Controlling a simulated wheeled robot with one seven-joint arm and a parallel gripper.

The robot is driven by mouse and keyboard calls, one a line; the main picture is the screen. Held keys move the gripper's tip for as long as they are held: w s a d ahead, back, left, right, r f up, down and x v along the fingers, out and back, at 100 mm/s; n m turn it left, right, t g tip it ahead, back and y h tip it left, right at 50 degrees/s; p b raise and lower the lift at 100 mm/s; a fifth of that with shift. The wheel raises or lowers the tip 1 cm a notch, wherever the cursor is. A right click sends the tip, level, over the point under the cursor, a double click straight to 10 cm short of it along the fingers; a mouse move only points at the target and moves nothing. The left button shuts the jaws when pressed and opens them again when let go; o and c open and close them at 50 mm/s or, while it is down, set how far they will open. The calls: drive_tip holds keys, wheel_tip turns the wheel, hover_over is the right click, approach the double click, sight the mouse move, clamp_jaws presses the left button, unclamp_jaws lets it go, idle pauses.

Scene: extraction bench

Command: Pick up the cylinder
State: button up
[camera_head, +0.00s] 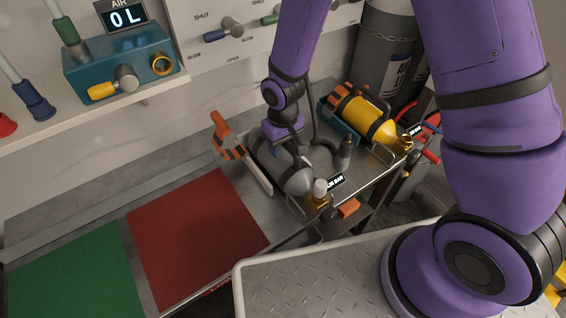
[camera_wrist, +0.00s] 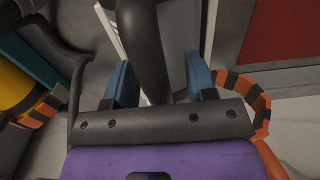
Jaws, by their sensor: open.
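Two cylinders lie on the metal bench in the head view. One is a grey cylinder (camera_head: 299,180) with a brass valve and a small display at its near end. The other is a yellow cylinder (camera_head: 363,116) with black bands in a teal cradle, farther right. My gripper (camera_wrist: 160,82) is over the grey cylinder's far part. Its blue fingers are open, with a dark grey rounded bar or hose (camera_wrist: 150,35) passing between them. I cannot tell whether they touch it. The yellow cylinder shows at the wrist view's left edge (camera_wrist: 14,88). My wrist hides part of the grey cylinder.
An orange-and-black striped piece (camera_head: 225,138) stands left of the grey cylinder. A red mat (camera_head: 195,232) and a green mat (camera_head: 75,275) lie at left, both clear. Tall grey tanks (camera_head: 384,60) stand behind.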

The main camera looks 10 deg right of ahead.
drive_tip(key=shift+f, duration=0.15)
clamp_jaws()
drive_tip(key=shift+w+r, duration=0.1)
drive_tip(key=shift+r, duration=0.1)
